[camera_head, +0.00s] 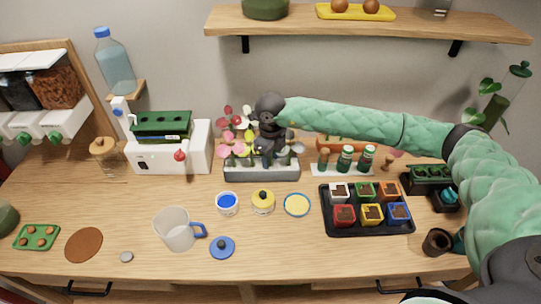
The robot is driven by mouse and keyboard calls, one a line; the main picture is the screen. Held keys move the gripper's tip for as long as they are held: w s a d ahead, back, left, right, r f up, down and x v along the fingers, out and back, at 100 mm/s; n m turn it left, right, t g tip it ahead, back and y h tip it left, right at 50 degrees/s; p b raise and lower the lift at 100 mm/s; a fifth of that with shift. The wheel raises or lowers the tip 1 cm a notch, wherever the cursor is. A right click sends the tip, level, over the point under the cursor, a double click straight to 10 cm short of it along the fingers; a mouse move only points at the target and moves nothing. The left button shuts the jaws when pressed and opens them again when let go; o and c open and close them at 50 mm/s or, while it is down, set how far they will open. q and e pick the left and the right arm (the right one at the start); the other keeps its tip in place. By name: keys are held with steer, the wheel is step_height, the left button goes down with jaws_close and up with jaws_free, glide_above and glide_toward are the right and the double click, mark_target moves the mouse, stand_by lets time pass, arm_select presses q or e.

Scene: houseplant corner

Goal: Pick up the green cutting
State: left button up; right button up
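My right arm reaches in from the right, and its dark gripper (268,158) points down over the grey planter (260,175) at the back of the table. Its fingers are small and dark against the plants, so I cannot tell whether they are open or hold anything. Red, pink and yellow flowers (238,135) with green leaves stand in the planter beside and behind the gripper, which partly hides them. I cannot single out a green cutting there. A green leafy plant (487,90) also shows at the far right by a glass tube. My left gripper is not in view.
A black tray (326,225) with several coloured pots stands right of centre. A rack of green-capped bottles (344,160) stands close right of the planter. A clear jug (174,230) and small round tubs (263,202) are in front. A shelf (360,27) hangs above.

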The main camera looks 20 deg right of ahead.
steer(key=shift+c, duration=0.2)
jaws_close()
stand_by(0.3)
